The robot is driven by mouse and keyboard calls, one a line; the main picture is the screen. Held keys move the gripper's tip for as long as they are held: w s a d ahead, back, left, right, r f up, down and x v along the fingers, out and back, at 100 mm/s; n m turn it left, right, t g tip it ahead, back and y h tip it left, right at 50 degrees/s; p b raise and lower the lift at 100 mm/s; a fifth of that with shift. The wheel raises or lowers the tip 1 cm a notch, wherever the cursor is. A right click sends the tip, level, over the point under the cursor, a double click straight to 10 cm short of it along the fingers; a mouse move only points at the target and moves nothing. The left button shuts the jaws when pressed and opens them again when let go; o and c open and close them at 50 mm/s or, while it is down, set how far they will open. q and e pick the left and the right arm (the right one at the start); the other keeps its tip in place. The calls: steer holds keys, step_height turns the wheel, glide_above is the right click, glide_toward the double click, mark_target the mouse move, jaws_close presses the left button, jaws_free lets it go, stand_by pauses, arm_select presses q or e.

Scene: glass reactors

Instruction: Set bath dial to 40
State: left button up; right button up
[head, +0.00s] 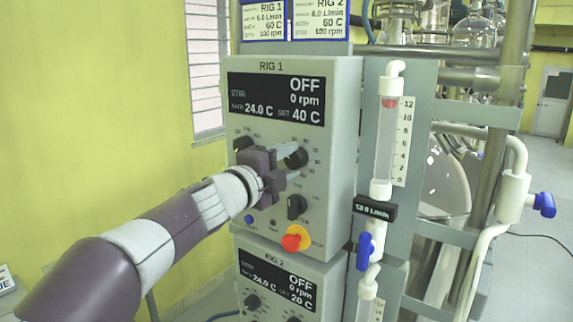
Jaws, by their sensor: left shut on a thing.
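The RIG 1 control box (340,140) faces me in the middle of the head view. Its display (276,98) reads OFF, 0 rpm, bath 24.0 C and SET 40 C. My left gripper (290,165) reaches in from the left with its fingers shut on the black bath dial (297,157), on the upper right of the panel. The gripper hides part of the panel and some of the scale marks. My right gripper is not in view.
A second knob (243,143), a lower knob (296,207) and a red stop button on yellow (295,239) sit close around the gripper. The RIG 2 box (279,285) is below. A flow meter (384,140) with a blue valve (365,251) stands right.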

arm_select(q)
steer(key=shift+f, duration=0.15)
steer(key=o, duration=1.1)
steer(key=shift+c, duration=0.2)
steer(key=b+v, duration=0.2)
steer(key=v, duration=1)
steer(key=shift+s+a+b, duration=0.25)
steer(key=shift+b, duration=0.1)
